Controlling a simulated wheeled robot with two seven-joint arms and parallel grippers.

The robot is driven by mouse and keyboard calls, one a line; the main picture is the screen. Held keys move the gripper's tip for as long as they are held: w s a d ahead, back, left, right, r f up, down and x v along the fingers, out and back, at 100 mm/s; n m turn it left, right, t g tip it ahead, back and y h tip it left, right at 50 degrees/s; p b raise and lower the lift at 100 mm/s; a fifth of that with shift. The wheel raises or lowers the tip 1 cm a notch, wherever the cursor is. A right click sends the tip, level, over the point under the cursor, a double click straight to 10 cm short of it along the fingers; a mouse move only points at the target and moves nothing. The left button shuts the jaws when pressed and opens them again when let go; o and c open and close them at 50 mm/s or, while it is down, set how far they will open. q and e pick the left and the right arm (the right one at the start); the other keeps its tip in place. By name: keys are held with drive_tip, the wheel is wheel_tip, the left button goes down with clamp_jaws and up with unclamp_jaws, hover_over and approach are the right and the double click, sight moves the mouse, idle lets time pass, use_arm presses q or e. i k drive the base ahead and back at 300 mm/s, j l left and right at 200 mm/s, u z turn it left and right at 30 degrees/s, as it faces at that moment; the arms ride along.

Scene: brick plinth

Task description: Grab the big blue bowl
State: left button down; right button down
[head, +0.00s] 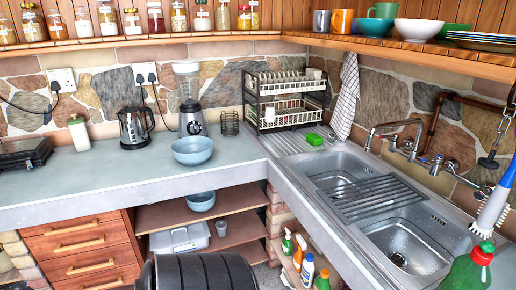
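A light blue bowl (192,151) stands upright on the grey counter, in front of the blender (189,100) and right of the kettle (136,127). It looks empty and nothing covers it. A second, smaller-looking blue bowl (201,201) stands on the wooden shelf under the counter. Neither of my grippers shows in the head view.
A dish rack (288,103), green sponge (314,139) and steel sink (402,236) are to the right. Bottles stand at the lower right. Drawers (80,247) are below the counter at left. The counter (85,182) in front of the kettle is clear.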

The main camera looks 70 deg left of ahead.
sight(196, 150)
drive_tip(key=u, duration=2.75)
drive_tip(key=i+l+z, duration=0.15)
drive_tip(key=i, duration=0.15)
